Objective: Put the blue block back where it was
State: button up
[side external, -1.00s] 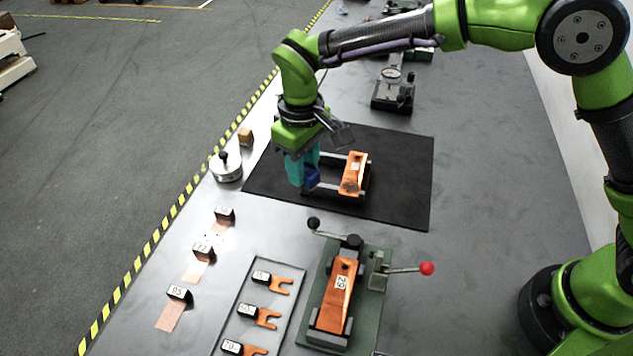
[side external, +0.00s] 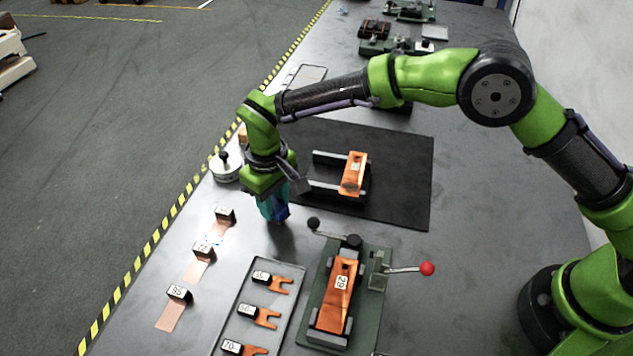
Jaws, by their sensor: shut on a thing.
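My gripper (side external: 273,214) has teal fingers and points down, left of the middle of the picture. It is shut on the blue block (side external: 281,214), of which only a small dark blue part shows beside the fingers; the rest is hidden. The gripper and block are just off the front left edge of the black mat (side external: 400,200), over bare grey table. How high the block is above the table I cannot tell exactly.
On the mat stands an orange piece (side external: 354,175) between grey rails. In front are a green fixture with a red-knobbed lever (side external: 427,269), a tray of orange forks (side external: 265,315) and black numbered blocks on copper strips (side external: 203,251). A round metal weight (side external: 226,166) stands left.

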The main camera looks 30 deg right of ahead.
jog(key=shift+f, duration=0.7)
jog(key=shift+f, duration=0.15)
jog(key=o, duration=1)
